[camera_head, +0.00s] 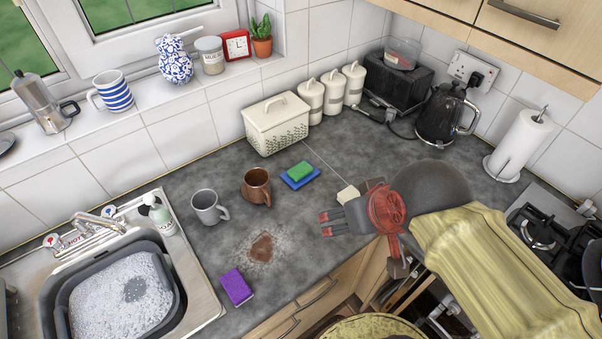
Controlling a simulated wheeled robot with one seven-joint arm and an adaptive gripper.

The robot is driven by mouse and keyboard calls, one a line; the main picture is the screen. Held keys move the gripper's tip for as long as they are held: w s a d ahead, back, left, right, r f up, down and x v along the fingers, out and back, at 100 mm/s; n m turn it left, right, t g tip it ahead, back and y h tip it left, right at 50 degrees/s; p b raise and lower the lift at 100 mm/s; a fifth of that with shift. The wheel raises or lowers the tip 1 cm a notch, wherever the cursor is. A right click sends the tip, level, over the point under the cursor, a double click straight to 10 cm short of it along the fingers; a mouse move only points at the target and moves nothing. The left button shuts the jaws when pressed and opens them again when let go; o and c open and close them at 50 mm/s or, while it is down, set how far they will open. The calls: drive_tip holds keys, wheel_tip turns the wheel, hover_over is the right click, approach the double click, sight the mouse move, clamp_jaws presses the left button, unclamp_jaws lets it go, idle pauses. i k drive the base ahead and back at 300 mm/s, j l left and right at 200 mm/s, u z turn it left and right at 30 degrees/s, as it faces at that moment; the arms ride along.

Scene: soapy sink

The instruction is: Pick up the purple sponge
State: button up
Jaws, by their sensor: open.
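The purple sponge (237,287) lies on the dark countertop, close to its front edge and just right of the sink. My gripper (326,222) reaches in from the right over the counter, with its fingers pointing left. It is open and empty. It is up and to the right of the sponge, clearly apart from it. Nothing hides the sponge.
A brown spill (262,248) is between the sponge and my gripper. A grey mug (208,207), a brown mug (256,186) and a green sponge (299,170) on a blue one stand behind. The sink (205,300) with a soapy grey basin (60,316) is at left.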

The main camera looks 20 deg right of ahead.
sight(236, 287)
drive_tip(key=u, duration=1.3)
